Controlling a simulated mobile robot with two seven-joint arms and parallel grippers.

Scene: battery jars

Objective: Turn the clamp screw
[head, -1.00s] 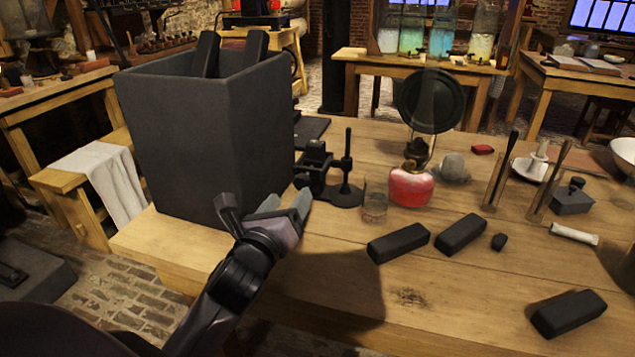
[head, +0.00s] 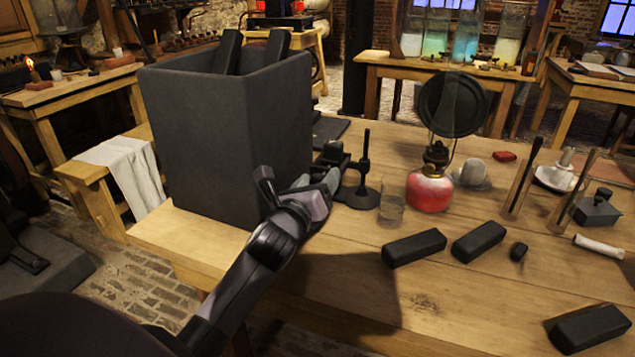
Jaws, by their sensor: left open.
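A small black clamp (head: 331,153) stands on the wooden table, just right of a large dark box. A black stand (head: 361,192) with an upright rod and round foot is beside it. My left gripper (head: 316,181) is open, its grey fingertips in front of the clamp's lower part and partly covering it. I cannot tell whether the fingers touch the clamp or are around its screw; the screw is not clearly made out. My right gripper is not in view.
The tall dark box (head: 215,140) holds black bars and stands close left of my left gripper. A glass tumbler (head: 391,208) and a red lamp (head: 430,192) stand right of the clamp. Black blocks (head: 414,247) lie further right. The front middle of the table (head: 400,300) is clear.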

